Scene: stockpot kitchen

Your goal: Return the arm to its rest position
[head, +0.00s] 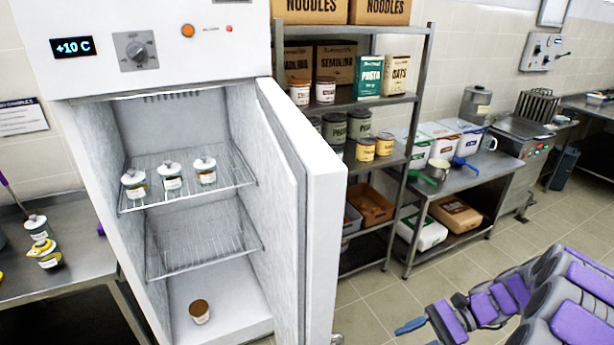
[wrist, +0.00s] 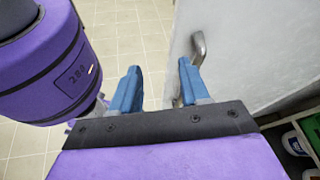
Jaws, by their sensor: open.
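My arm (head: 520,300) reaches in from the lower right in the head view. My gripper (head: 418,333) is low, to the right of the open fridge door (head: 322,200). In the wrist view my gripper (wrist: 158,85) is open, with two blue fingers apart and nothing between them but floor and a strip of the door. The door's metal handle (wrist: 198,48) is just beyond the right finger in that view. I cannot tell whether the finger touches it.
The fridge (head: 165,30) holds several lidded jars on its upper wire shelf (head: 230,172) and one brown-lidded jar (head: 200,311) at the bottom. A stocked rack (head: 424,75) and a steel table (head: 478,175) stand behind. Tiled floor (head: 462,268) is open between them and my arm.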

